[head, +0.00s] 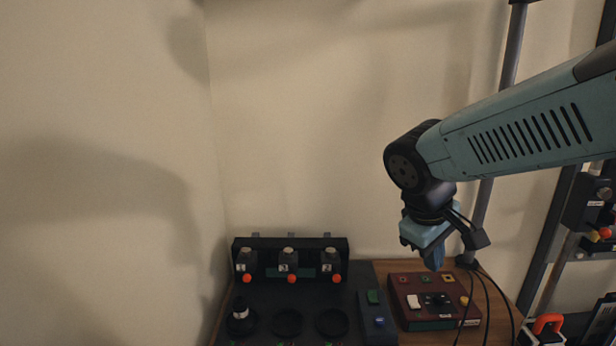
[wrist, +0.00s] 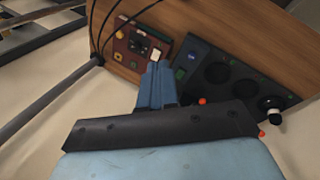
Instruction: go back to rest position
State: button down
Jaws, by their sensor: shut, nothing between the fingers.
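My gripper (head: 434,262) hangs at the end of my blue-grey arm, fingers pointing down, above the back of the dark red control box (head: 409,318). In the wrist view its blue fingers (wrist: 157,70) are together with nothing between them. The fingertips overlap the edge of the red box (wrist: 121,65) in that picture; I cannot tell the exact gap, but no contact is clear. The red box carries a white rocker, a dark centre part and small coloured buttons.
A black station (head: 349,282) with several numbered units and orange knobs stands left of the box. A narrow dark unit with a green button (head: 373,297) lies between. A metal pole (head: 483,215) and hanging cables are close on the right. Open wall space is at the left.

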jog(key=s+d+r+m+t+y, duration=0.1)
jog(key=s+r+m+t+y, duration=0.2)
jog(key=r+m, duration=0.3)
jog(key=shift+s+d+r+y, duration=0.2)
jog(key=shift+s+d+y, duration=0.15)
jog(key=shift+s, duration=0.15)
